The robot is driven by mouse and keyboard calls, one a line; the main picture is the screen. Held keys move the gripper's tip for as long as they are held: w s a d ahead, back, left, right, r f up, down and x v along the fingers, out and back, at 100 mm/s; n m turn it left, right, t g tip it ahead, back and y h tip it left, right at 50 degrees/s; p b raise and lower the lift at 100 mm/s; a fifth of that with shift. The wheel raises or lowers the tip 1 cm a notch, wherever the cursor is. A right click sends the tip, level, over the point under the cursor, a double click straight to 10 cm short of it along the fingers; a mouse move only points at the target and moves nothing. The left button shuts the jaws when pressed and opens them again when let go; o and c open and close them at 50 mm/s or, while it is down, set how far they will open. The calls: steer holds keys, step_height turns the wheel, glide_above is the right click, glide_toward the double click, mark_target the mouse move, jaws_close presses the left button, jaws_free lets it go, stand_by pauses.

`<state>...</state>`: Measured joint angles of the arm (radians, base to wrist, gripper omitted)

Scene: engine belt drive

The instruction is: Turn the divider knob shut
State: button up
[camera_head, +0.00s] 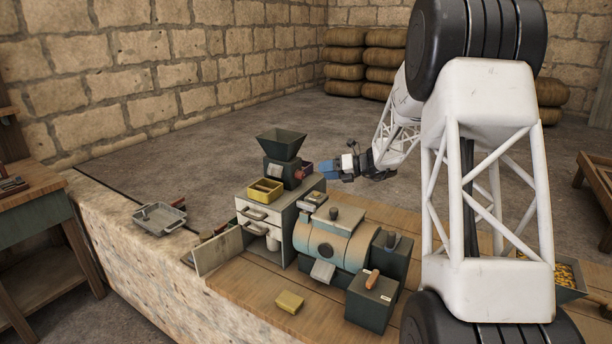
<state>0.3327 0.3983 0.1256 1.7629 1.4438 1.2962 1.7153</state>
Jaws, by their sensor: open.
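A dark hopper (281,144) stands on a dark block on top of the pale cabinet. A small red knob (301,174) sticks out on the right side of that block; it may be the divider knob, but it is too small to tell its turn. My gripper (324,170), with blue fingers, is just right of the red knob and points left at it. It is open, with nothing seen between its fingers. I cannot tell whether the fingertips touch the knob.
The cabinet door (219,250) hangs open. A blue-and-tan drum (332,238) and a green box with an orange handle (372,279) stand in front. A grey tray (160,218) lies left.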

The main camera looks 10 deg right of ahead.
mark_target(304, 174)
steer(key=shift+a, duration=0.15)
steer(key=shift+x, duration=3.8)
steer(key=shift+c, duration=0.2)
steer(key=c, duration=0.9)
